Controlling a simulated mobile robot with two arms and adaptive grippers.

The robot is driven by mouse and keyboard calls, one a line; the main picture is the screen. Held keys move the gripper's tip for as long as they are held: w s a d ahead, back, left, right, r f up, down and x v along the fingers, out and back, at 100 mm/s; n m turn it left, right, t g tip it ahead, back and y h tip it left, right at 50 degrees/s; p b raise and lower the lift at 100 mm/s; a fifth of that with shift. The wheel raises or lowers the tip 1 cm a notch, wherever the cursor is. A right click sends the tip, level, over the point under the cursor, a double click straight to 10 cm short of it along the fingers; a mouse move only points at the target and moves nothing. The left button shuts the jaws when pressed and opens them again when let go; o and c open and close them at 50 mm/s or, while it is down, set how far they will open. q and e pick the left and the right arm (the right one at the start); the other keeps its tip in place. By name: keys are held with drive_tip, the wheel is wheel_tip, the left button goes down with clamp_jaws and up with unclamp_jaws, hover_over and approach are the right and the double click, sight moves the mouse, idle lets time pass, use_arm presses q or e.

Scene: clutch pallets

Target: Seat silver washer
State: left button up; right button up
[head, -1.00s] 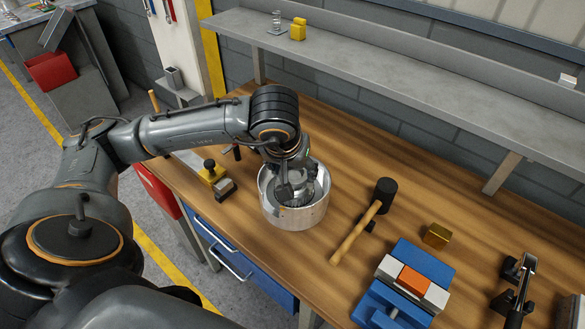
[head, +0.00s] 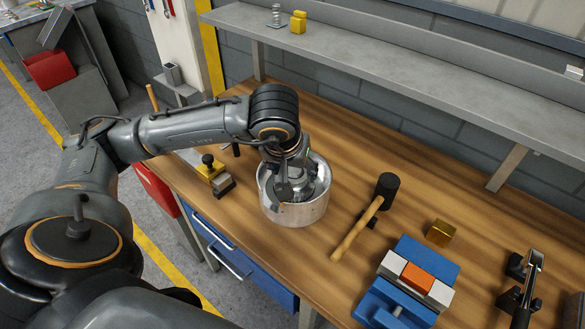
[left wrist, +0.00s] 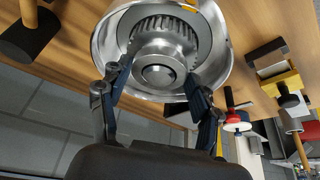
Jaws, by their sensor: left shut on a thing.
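A round silver metal drum (head: 297,211) stands on the wooden bench. In the left wrist view its shiny wall (left wrist: 103,42) surrounds a toothed metal part (left wrist: 165,27) and a round central hub (left wrist: 158,75). My left gripper (head: 292,190) reaches down into the drum. In the left wrist view its two dark fingers (left wrist: 160,78) stand on either side of a smooth silver ring (left wrist: 157,52), which I take for the silver washer, around the hub. They are shut on it. I cannot tell whether the ring touches the part beneath. My right gripper is out of view.
A black-headed mallet (head: 364,222) lies right of the drum, with a brass block (head: 439,233) and a blue vise-like fixture (head: 408,283) beyond it. A yellow and black tool (head: 213,174) stands left. A grey shelf (head: 400,60) runs along the wall.

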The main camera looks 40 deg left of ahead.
use_arm(q)
drive_tip(key=o, duration=1.5)
drive_tip(key=shift+c, duration=0.2)
drive_tip(key=shift+o, duration=1.1)
drive_tip(key=shift+r, duration=0.1)
drive_tip(key=shift+r+p, duration=1.85)
drive_tip(key=shift+r, duration=1.6)
drive_tip(key=shift+s+f, duration=0.1)
